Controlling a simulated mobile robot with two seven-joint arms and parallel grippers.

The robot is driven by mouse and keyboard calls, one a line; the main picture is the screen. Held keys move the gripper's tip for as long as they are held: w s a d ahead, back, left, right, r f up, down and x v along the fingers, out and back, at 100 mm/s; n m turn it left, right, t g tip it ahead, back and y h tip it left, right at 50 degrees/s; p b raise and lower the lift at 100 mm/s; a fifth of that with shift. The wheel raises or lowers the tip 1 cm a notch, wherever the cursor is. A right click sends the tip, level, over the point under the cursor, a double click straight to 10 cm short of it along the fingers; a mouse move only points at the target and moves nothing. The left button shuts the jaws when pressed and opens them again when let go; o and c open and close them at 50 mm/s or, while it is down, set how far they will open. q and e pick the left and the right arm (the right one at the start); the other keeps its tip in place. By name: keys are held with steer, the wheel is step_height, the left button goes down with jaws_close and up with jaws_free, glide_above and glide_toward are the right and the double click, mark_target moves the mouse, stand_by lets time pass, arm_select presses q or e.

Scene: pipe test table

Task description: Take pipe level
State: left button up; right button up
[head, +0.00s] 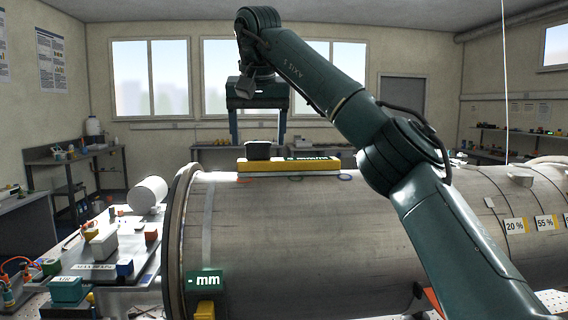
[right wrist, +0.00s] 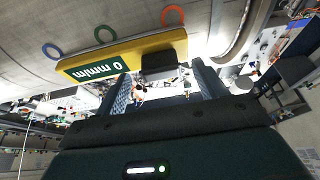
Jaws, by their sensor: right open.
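The pipe level is a yellow bar with a black block on top. In the head view the level (head: 290,166) lies along the top of the big grey pipe (head: 300,220). My right gripper (head: 258,140) points down over it, open, with one finger to each side of the black block in the picture. In the right wrist view the level (right wrist: 88,68) shows a green "0 mm/m" display, and its black block (right wrist: 160,62) appears just beyond the gap between the open fingertips (right wrist: 160,72). I see no contact. My left gripper is out of view.
A green ring (head: 295,178) and a blue ring (head: 344,177) are on the pipe near the level. A display marked "- mm" (head: 205,281) is at the pipe's left end. A cluttered bench (head: 100,255) stands at left. Percent tags (head: 515,226) are at right.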

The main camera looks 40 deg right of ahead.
steer(key=x, duration=0.2)
steer(key=shift+w+d+f, duration=0.1)
steer(key=shift+w+f, duration=0.15)
steer(key=shift+f, duration=0.1)
steer(key=shift+c, duration=0.4)
steer(key=c, duration=1.2)
